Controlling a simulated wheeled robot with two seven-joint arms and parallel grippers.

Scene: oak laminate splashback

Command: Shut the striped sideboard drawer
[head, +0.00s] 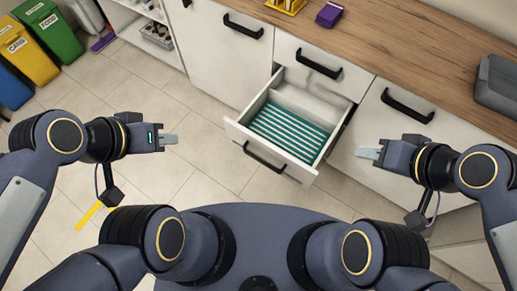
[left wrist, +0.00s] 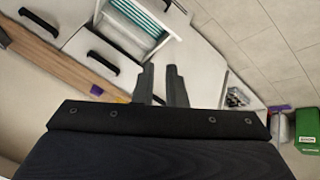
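The open drawer (head: 262,152) is pulled out of the white sideboard, and its inside floor has teal and white stripes. Its black bar handle (head: 264,158) is on the front panel, facing me. The drawer also shows at the top of the left wrist view (left wrist: 168,32). My left gripper (head: 170,139) is left of the drawer, apart from it and empty. Its two fingers show a gap between them in the left wrist view (left wrist: 159,85). My right gripper (head: 368,154) is right of the drawer, apart from it; its finger gap is hidden.
Closed fronts with black handles (head: 318,64) (head: 407,106) surround the drawer. The wooden worktop (head: 385,40) holds a purple box (head: 329,14), a yellow item (head: 287,5) and a grey case (head: 497,84). Bins (head: 50,30) stand far left. The tiled floor before the drawer is clear.

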